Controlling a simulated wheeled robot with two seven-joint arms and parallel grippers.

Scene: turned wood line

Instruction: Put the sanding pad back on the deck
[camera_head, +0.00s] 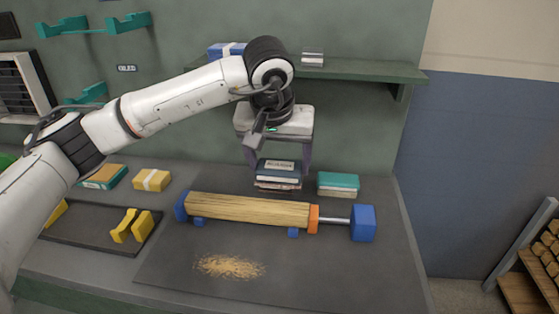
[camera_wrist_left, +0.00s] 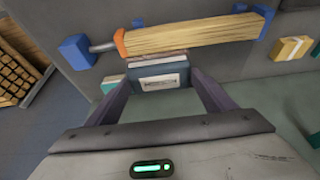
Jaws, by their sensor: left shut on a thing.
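The sanding pad (camera_head: 278,170) is a dark blue block with a pale label on its side and thinner layers under it. My left gripper (camera_head: 278,160) comes down from above, shut on the pad with one finger on each side. In the left wrist view the pad (camera_wrist_left: 158,78) sits between my left gripper's fingers (camera_wrist_left: 160,92). The pad is upright behind the wooden cylinder, close over the grey bench top (camera_head: 330,270); I cannot tell whether it touches. Which surface is the deck is not clear from the views. My right gripper is not in view.
The wooden cylinder (camera_head: 250,209) lies between blue and orange holders in front of the pad. A teal-topped block (camera_head: 338,182) stands close on the right. A shelf (camera_head: 370,72) overhangs behind. A dark tray (camera_head: 80,240) with yellow pieces and a yellow box (camera_head: 151,180) are left.

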